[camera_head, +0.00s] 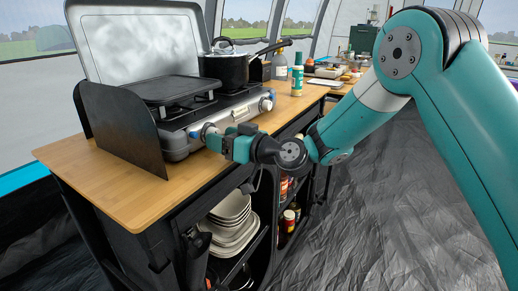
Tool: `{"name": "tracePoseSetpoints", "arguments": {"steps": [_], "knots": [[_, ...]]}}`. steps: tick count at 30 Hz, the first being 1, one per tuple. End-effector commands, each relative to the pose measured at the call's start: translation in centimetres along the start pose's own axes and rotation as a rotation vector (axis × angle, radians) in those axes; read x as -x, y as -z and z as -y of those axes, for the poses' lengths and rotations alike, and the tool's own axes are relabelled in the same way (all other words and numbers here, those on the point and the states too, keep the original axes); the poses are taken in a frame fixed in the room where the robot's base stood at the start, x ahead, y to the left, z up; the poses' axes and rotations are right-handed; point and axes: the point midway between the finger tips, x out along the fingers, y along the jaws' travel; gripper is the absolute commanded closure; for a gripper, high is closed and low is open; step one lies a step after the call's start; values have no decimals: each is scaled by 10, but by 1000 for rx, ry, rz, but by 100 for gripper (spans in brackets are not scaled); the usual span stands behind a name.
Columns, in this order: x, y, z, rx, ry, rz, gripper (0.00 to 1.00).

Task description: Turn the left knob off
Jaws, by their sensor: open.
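A grey camping stove (183,137) with its lid raised stands on the wooden counter. Its left knob (197,133) shows only as a small bluish-grey part on the front panel, mostly hidden by my gripper. The knob's setting cannot be made out. The right knob (266,104) is pale and sits at the right end of the panel. My gripper (208,137) is open, its fingertips at the left knob from the front right. I cannot tell whether the fingers touch the knob.
A black pot (228,68) with a lid sits on the right burner, and a flat griddle (168,89) lies on the left. A dark windshield (122,130) stands at the stove's left. A green-and-white bottle (297,80) stands right of the stove. Plates (232,222) fill a shelf below.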

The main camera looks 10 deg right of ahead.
Motion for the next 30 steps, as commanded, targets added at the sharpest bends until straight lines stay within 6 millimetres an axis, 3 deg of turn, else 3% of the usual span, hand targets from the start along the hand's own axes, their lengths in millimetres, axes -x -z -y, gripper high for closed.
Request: {"name": "tracePoseSetpoints", "arguments": {"steps": [9,15,21,30], "knots": [[82,-4,-2,-4,-6,0,38],[125,-3,-2,-2,-5,-1,38],[148,-1,-1,-1,-2,0,38],[152,0,0,0,-1,-1,38]]}}
